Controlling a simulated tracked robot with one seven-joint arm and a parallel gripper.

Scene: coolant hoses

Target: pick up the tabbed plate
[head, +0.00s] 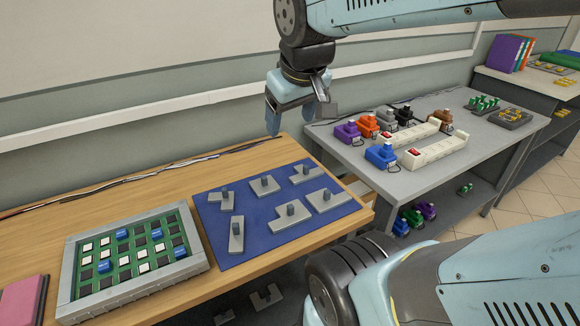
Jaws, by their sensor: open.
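Several grey flat plates, each with an upright peg, lie on a blue mat (262,236) on the wooden table. They include a plate with an offset outline (214,197) at the back left, a squarish plate (258,188) at the back middle, a stepped plate (313,174) at the back right, a long narrow plate (236,243) at the front left, a plate (283,222) at the front middle and a plate (334,203) at the right. I cannot tell surely which is the tabbed plate. My gripper (298,119) hangs open above and behind the mat, apart from the plates.
A grey-framed tray (70,280) of black, white and blue tiles stands left of the mat. A grey table (405,190) at right holds power strips (439,150) and coloured plugs. Cables (150,175) run along the wall. Bare wood (160,190) shows behind the tray.

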